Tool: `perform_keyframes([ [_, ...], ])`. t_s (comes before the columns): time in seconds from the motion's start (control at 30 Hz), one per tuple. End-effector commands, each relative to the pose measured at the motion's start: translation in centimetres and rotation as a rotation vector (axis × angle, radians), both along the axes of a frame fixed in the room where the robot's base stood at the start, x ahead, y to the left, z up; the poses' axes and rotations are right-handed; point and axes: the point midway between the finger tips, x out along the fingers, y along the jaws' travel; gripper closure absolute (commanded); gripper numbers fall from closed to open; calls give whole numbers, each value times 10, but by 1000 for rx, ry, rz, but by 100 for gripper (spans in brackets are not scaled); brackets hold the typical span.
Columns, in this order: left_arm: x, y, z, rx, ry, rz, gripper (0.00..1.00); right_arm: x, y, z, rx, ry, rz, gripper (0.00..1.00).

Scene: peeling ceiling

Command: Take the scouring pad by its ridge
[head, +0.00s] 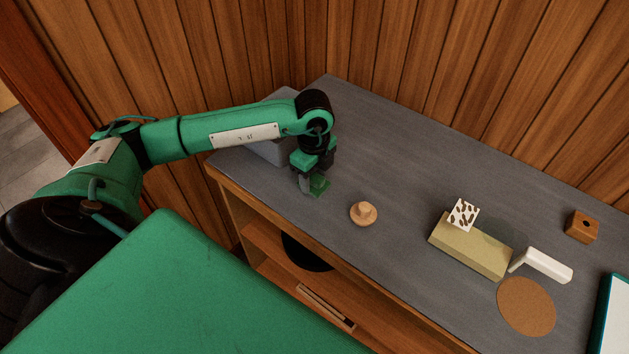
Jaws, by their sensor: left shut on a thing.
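The scouring pad (320,186) is a small green piece at the left part of the grey countertop. My left gripper (311,179) points down over it and is shut on it, its fingers at the pad's upper part. The fingers hide part of the pad, and the ridge is too small to make out. I cannot tell whether the pad touches the countertop. My right gripper is not in view.
A round wooden knob (363,214) stands just right of the pad. Farther right are a beige block (462,249), a spotted piece (463,214), a white-handled thing (545,266), a cork disc (526,307) and a wooden cube (582,227). A grey box (270,151) is behind my left arm.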

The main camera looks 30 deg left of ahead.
Motion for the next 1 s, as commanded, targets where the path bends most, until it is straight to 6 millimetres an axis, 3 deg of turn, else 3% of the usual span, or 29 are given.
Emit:
perform_keyframes([
  [0.27,0,0,7,0,-1,0,100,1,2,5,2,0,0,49],
  [1.0,0,0,59,-1,-1,0,100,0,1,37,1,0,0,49],
])
